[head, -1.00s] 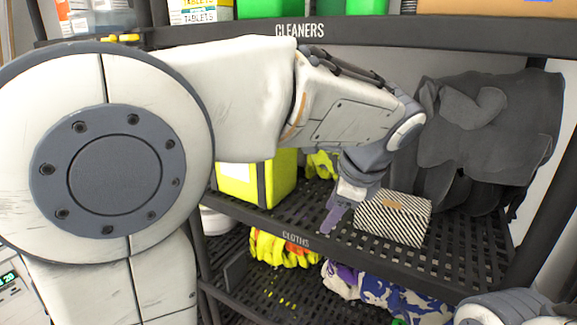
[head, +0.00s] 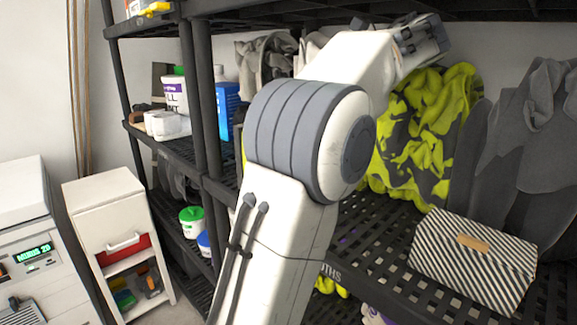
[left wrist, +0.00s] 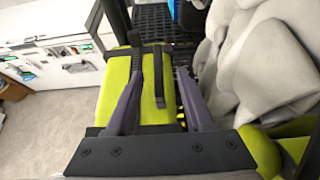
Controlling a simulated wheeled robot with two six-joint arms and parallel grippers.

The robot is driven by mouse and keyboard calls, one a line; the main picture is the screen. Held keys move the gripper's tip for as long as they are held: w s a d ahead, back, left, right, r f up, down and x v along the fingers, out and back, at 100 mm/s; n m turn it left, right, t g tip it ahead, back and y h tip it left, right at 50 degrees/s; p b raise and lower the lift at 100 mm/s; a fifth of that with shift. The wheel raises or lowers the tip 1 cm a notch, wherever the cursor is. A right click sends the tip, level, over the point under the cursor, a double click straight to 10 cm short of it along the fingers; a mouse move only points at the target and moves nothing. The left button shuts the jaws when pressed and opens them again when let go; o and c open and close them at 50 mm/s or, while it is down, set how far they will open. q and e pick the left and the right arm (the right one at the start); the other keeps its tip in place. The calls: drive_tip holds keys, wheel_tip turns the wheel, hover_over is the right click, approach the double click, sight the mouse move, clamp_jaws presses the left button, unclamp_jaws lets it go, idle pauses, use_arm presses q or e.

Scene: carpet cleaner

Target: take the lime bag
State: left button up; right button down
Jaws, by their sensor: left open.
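The lime bag (left wrist: 118,103) is a boxy lime-yellow shape with a dark strap across it, in the left wrist view. My left gripper (left wrist: 158,72) is open, with its two purple-grey fingers pointing towards the bag. The left finger overlaps the bag in the picture and the right finger lies along its right edge. I cannot tell whether they touch it. In the head view my left arm hides most or all of the bag, and the gripper's fingers do not show. My right gripper is not in view.
A striped box (head: 470,262) stands at the right. A blue container (head: 228,108) stands left of my arm. A white cabinet (head: 108,205) stands at the left.

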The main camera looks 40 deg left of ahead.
use_arm(q)
drive_tip(key=b+x, duration=0.1)
drive_tip(key=x, duration=0.3)
drive_tip(key=shift+s+a+f+b, duration=0.15)
drive_tip(key=shift+f+b, duration=0.2)
drive_tip(key=shift+f, duration=0.2)
drive_tip(key=shift+a+f, duration=0.2)
drive_tip(key=shift+a, duration=0.35)
clamp_jaws()
idle(0.4)
drive_tip(key=shift+r, duration=0.15)
